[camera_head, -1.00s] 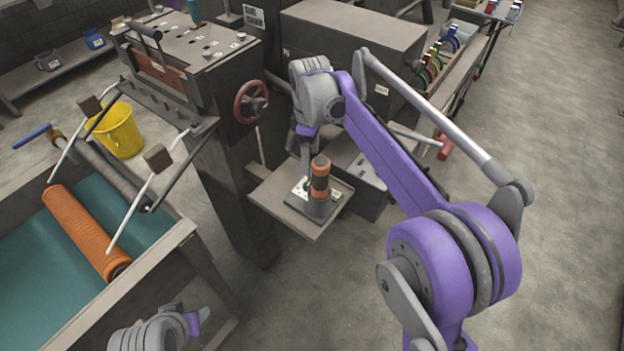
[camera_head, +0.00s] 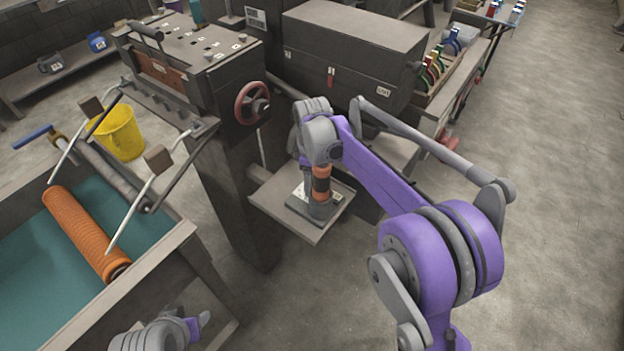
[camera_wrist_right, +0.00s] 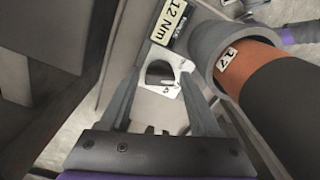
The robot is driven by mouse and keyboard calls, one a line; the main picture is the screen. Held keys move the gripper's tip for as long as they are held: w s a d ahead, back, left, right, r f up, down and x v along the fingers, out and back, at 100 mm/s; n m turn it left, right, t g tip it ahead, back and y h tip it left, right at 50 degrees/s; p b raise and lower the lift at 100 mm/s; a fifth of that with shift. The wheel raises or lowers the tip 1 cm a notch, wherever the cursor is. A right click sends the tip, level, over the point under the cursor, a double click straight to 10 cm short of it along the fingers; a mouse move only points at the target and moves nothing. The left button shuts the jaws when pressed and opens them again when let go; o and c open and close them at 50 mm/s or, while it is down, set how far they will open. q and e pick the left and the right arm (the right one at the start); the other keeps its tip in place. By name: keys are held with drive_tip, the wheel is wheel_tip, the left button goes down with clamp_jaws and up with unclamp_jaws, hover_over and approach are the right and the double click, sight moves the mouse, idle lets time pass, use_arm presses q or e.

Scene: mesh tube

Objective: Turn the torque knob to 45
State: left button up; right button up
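The torque device is an upright orange and dark cylinder (camera_head: 321,187) on a grey base on a small shelf (camera_head: 278,206) in the head view. In the right wrist view the orange and dark cylinder (camera_wrist_right: 262,82) has a grey collar (camera_wrist_right: 200,50) and a white number tag, perhaps 17. A plate label (camera_wrist_right: 170,20) reads 12 Nm. My right gripper (camera_wrist_right: 160,90) is open and empty, left of the cylinder, above a white plate (camera_wrist_right: 160,77) with a round opening. My wrist hides its fingers in the head view. My left gripper (camera_head: 200,322) is at the bottom edge; its opening is unclear.
A machine with a red handwheel (camera_head: 252,103) stands left of the shelf. A grey toolbox (camera_head: 340,75) is behind it. A table with an orange roller (camera_head: 85,232) is at left, with a yellow bucket (camera_head: 118,132) beyond. Bare floor lies at right.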

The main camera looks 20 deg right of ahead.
clamp_jaws()
drive_tip(key=shift+m, duration=0.3)
drive_tip(key=shift+s+m, duration=0.1)
drive_tip(key=shift+m, duration=2.5)
drive_tip(key=shift+o, duration=1.6)
unclamp_jaws()
wheel_tip(320, 180, up, 11)
drive_tip(key=p, duration=0.1)
